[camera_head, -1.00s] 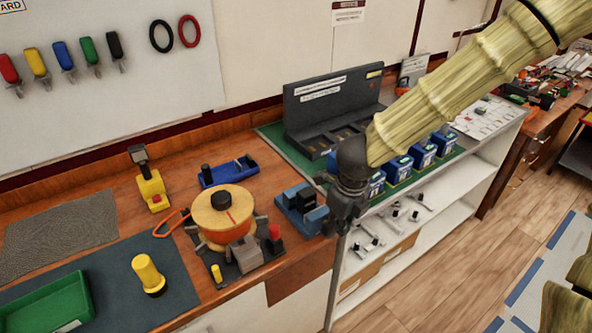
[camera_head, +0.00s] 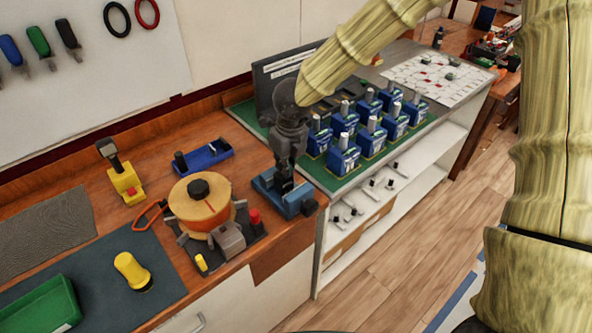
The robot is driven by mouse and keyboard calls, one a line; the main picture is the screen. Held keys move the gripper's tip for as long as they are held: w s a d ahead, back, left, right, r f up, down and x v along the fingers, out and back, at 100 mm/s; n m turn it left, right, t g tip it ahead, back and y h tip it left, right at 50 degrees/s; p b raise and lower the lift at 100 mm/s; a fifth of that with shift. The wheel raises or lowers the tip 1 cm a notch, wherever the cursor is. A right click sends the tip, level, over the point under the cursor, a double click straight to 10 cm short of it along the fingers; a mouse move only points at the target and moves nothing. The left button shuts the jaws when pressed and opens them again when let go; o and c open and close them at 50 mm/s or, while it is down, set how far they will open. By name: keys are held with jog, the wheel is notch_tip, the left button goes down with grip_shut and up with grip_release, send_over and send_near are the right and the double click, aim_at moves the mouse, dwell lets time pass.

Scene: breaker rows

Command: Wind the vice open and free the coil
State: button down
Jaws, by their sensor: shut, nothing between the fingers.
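A blue block-like fixture that looks like the vice (camera_head: 268,183) sits at the right end of the wooden bench, with a dark round end at its right. My gripper (camera_head: 285,182) points down right at it, with its fingers shut and empty, and covers its middle. I cannot tell whether they touch. A round wooden spool with an orange winding, perhaps the coil (camera_head: 203,212), stands left of the vice, with a black knob on top. A grey block (camera_head: 228,238) stands against its front. Whether anything sits between the vice jaws is hidden.
A red post (camera_head: 255,216) and a small yellow peg (camera_head: 201,263) stand by the spool. A blue tool (camera_head: 203,157) lies behind it. A yellow-black device (camera_head: 124,182), a yellow cylinder (camera_head: 131,270) and a green tray (camera_head: 43,306) are left. Rows of blue breakers (camera_head: 344,153) stand right.

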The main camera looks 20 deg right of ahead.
jog(key=shift+w+a+p, duration=0.2)
jog(key=shift+w+a, duration=0.1)
jog(key=shift+w, duration=0.25)
jog(key=shift+w+a+p, duration=0.2)
jog(key=shift+w+a, duration=0.05)
jog(key=shift+w, duration=0.3)
jog(key=shift+d+f, duration=0.1)
jog(key=shift+f, duration=0.6)
jog(key=shift+s+f, duration=0.1)
jog(key=shift+s, duration=0.1)
